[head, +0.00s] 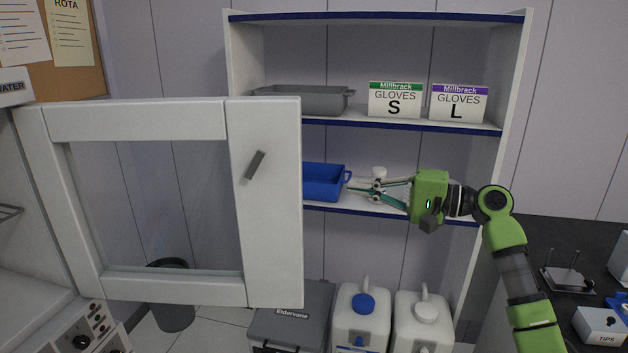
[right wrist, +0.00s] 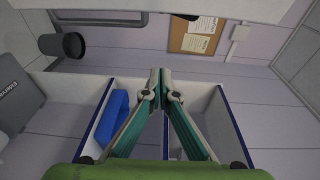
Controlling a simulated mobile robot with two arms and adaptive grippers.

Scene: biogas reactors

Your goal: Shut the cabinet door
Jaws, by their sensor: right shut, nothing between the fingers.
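The cabinet door (head: 272,215) is a white frame around a clear pane, with a short grey handle (head: 255,166) near its right edge. It stands open, swung out from the cabinet (head: 35,240) at the left of the head view. My right gripper (head: 350,186) is shut and empty, to the right of the door and apart from its edge in the picture, in front of the shelf unit. In the right wrist view its fingertips (right wrist: 160,72) meet. A pale panel at the top there may be the door. My left gripper is out of view.
A shelf unit (head: 513,75) behind my right gripper holds a grey tray (head: 305,99), a blue bin (head: 324,180) and glove boxes (head: 395,100). A grey cooler (head: 290,318), white jugs (head: 361,320) and a waste bin (head: 172,305) stand below. A dark counter (head: 560,235) is at right.

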